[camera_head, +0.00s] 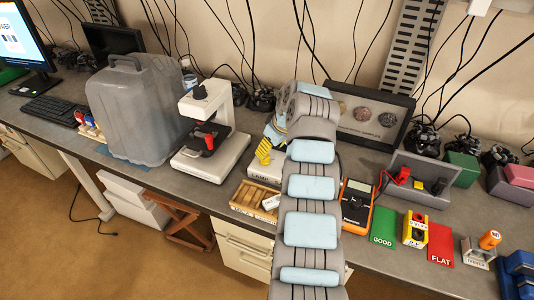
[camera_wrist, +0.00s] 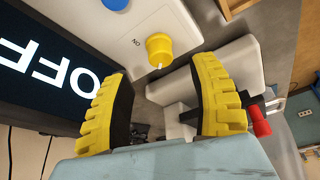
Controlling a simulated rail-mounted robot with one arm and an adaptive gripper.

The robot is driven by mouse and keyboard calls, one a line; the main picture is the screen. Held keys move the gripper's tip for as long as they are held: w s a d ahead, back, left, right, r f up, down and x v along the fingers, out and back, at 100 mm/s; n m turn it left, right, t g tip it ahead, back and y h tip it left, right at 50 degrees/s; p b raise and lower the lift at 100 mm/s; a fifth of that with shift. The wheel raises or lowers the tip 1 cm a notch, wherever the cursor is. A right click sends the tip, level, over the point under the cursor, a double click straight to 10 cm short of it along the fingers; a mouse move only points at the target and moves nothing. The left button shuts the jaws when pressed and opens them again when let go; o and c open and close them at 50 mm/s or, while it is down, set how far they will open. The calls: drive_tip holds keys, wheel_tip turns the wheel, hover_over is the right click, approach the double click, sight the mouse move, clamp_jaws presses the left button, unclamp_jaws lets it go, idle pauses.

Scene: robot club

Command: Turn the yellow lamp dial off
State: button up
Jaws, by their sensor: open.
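The yellow lamp dial (camera_wrist: 159,48) is a round knob on a white box (camera_wrist: 128,30) in the wrist view, with a small ON label beside it. A pale mark shows on the dial's rim. The white box labelled LAMP (camera_head: 261,172) shows partly in the head view, and my arm hides the dial there. My gripper (camera_wrist: 160,72) has two yellow ridged fingers spread apart and empty. The dial lies beyond the gap between the fingertips, and I see no contact. In the head view my gripper (camera_head: 264,150) is just above the lamp box.
A dark panel reading OFF (camera_wrist: 50,75) and a blue knob (camera_wrist: 116,4) are near the dial. A white microscope (camera_head: 212,140) stands left of the lamp box. A wooden tray (camera_head: 246,202) is in front, and a multimeter (camera_head: 356,205) is to the right.

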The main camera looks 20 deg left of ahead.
drive_tip(key=v, duration=0.6)
idle(0.3)
